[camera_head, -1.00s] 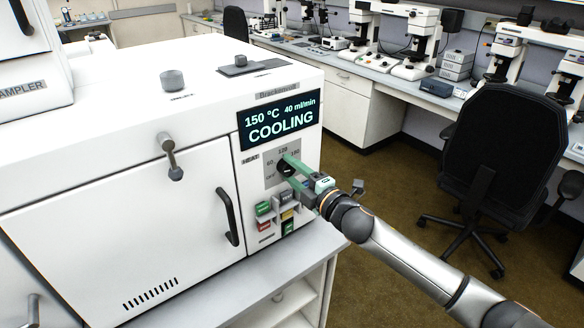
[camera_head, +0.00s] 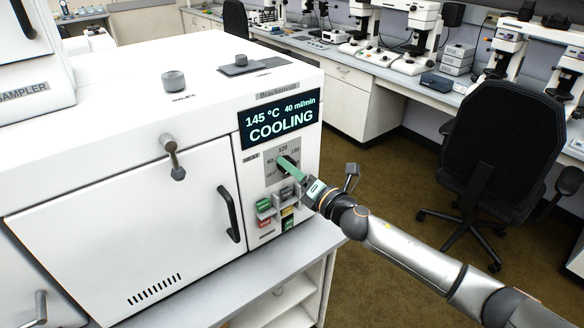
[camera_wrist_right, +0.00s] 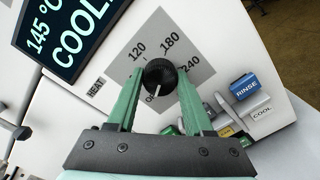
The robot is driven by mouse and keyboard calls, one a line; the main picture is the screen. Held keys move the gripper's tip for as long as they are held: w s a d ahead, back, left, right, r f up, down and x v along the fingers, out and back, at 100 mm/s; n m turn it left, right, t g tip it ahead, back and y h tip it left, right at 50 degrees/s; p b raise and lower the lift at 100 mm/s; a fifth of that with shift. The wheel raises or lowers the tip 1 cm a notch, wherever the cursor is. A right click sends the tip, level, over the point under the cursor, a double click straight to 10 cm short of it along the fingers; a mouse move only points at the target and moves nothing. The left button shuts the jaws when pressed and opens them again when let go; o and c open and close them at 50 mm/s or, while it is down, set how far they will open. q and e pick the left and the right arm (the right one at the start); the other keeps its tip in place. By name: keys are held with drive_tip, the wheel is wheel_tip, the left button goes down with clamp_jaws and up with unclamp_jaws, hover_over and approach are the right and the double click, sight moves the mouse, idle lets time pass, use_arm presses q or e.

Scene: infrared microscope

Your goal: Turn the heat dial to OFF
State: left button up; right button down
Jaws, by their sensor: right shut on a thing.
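The heat dial (camera_wrist_right: 160,72) is a round black knob on a grey scale plate (camera_wrist_right: 185,48) marked OFF, 120, 180 and 240. Its white pointer mark points down in the right wrist view, toward the partly covered OFF label. My right gripper (camera_wrist_right: 160,77) has one green finger on each side of the knob and is shut on it. In the head view the fingers of the right gripper (camera_head: 286,164) overlap and hide most of the dial. The display (camera_head: 279,118) reads 145 °C, 40 ml/min, COOLING. My left gripper is not in view.
A black chair (camera_head: 489,160) stands to the right on open floor.

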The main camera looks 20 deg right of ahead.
idle(0.4)
drive_tip(key=shift+c, duration=1.5)
unclamp_jaws()
drive_tip(key=b+v, duration=0.2)
drive_tip(key=v, duration=1)
drive_tip(key=shift+s, duration=0.25)
